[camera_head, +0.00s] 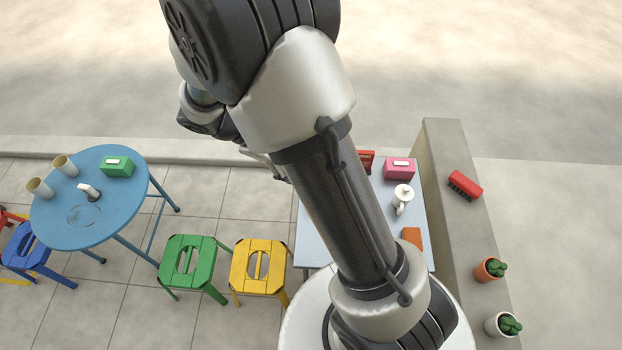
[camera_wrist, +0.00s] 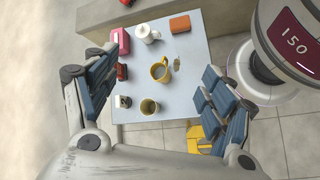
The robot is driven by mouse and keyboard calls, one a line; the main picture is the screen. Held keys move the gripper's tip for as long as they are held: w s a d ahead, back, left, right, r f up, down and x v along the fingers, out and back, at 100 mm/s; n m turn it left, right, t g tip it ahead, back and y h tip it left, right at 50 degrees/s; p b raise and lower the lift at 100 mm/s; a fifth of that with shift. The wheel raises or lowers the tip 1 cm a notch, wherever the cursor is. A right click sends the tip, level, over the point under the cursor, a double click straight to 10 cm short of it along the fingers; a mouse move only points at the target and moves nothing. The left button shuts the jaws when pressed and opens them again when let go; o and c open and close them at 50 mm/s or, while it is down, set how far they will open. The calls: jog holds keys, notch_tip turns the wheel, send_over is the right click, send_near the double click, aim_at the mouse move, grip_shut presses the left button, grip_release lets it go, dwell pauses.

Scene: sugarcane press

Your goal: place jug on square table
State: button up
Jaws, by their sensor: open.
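The square table (camera_wrist: 188,100) has a pale blue-grey top; in the head view, part of the square table (camera_head: 313,240) is hidden behind my arm. Two yellow handled vessels, one farther (camera_wrist: 160,70) and one nearer (camera_wrist: 150,107), stand on it in the wrist view. A white lidded pot with a handle (camera_wrist: 148,33) stands near its far edge; the white pot also shows in the head view (camera_head: 402,198). I cannot tell which vessel is the jug. My gripper (camera_wrist: 160,80) is open above the table, its fingers apart with nothing between them.
Pink (camera_head: 399,168) and orange (camera_head: 412,237) boxes also occupy the table. A low wall (camera_head: 450,200) with potted plants runs along its right. Green (camera_head: 187,262) and yellow (camera_head: 258,267) stools and a round blue table (camera_head: 115,215) stand left.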

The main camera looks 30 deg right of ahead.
jog(key=s+a+r+m+t+y, duration=0.3)
jog(key=s+r+t+y, duration=0.1)
jog(key=s+r, duration=0.3)
jog(key=s+a+r+m+t+y, duration=0.3)
jog(key=s+a+r+t+y, duration=0.1)
jog(key=s+r, duration=0.4)
jog(key=shift+r+m, duration=0.3)
jog(key=shift+r, duration=0.2)
